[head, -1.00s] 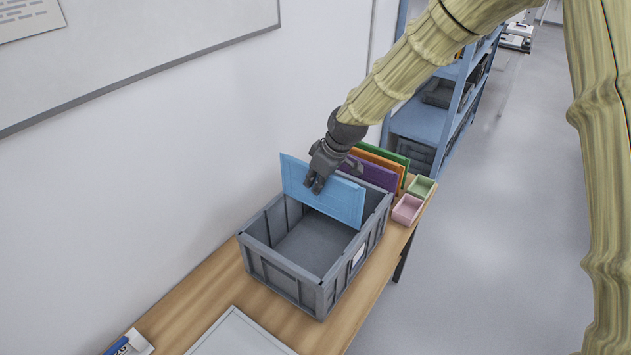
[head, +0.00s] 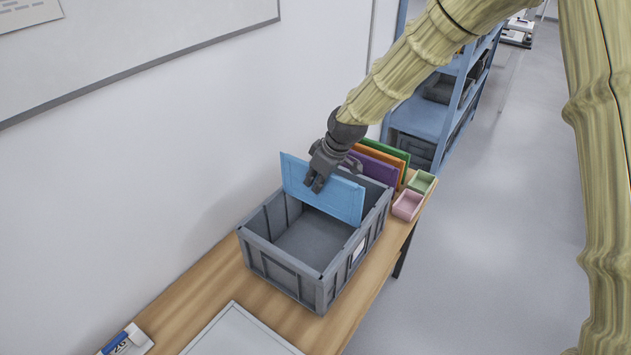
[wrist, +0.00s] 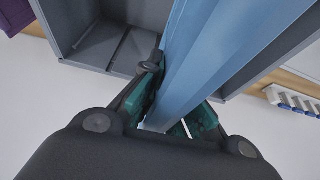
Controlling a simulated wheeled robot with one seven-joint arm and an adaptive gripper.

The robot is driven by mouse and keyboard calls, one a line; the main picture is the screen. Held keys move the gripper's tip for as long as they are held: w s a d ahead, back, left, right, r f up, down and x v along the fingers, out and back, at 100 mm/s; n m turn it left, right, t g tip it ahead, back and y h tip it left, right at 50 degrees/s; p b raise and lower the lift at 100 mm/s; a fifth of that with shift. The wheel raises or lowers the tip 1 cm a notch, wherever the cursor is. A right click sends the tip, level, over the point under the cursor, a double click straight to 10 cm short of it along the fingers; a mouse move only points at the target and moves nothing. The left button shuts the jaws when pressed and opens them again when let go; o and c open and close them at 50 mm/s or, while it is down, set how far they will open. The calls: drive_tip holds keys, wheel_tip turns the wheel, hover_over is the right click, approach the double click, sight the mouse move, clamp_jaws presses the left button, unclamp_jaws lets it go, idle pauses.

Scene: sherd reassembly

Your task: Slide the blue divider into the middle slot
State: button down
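My gripper (head: 318,180) is at the divider's top edge, above the crate. In the wrist view, the fingers (wrist: 172,115) are shut on either side of the blue divider (wrist: 215,50). The crate wall (wrist: 105,30) shows beyond it.
Behind the crate stand purple (head: 376,168), orange (head: 384,156) and green (head: 394,149) panels. A pink tray (head: 407,206) and a green tray (head: 422,182) sit beside them. A pale flat tray (head: 240,335) lies on the wooden table (head: 195,298) in front. The wall is close on the left.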

sight(315, 202)
drive_tip(key=shift+f, duration=0.15)
drive_tip(key=shift+f+b, duration=1.8)
drive_tip(key=shift+f, duration=2.05)
drive_tip(key=shift+f, duration=0.15)
wheel_tip(315, 202, down, 9)
drive_tip(key=b, duration=0.4)
idle(1.5)
drive_tip(key=c, duration=1.6)
unclamp_jaws()
drive_tip(key=shift+r, duration=0.2)
drive_tip(key=shift+o, duration=0.2)
drive_tip(key=v, duration=1.2)
